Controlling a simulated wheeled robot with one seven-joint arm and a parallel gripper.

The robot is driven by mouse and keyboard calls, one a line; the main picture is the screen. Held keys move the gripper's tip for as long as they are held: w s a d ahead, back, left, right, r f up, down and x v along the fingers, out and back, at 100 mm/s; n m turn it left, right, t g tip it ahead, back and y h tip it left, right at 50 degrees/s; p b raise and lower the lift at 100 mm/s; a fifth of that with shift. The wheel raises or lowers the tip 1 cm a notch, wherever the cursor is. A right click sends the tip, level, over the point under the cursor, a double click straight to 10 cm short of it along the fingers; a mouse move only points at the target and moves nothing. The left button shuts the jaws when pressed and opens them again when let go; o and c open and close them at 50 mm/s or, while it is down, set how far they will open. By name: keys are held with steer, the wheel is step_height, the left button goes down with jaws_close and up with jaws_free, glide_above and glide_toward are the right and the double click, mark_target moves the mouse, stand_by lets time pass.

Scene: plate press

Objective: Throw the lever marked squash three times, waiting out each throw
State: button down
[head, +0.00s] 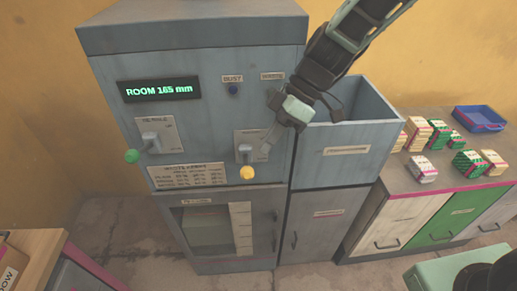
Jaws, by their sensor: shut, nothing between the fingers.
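The grey press has two levers on its front. The left lever has a green knob (131,156) and sits low on its plate; the small label above it is too blurred to read surely. I cannot tell which is marked squash. My gripper (267,146) is shut and empty, just above and right of the yellow knob. I cannot tell whether it touches the lever. The display (158,90) reads "ROOM 165 mm".
An open grey bin (350,133) stands right of the press. A counter (392,173) further right bears several bundled stacks and a blue tray (480,119). A windowed door (215,228) is below the levers. A wooden table (38,255) stands at lower left.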

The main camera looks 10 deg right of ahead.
mark_target(251, 168)
steer(key=shift+p+x, duration=0.7)
steer(key=shift+x, duration=1.4)
steer(key=shift+f+b, duration=0.2)
steer(key=shift+b, duration=0.15)
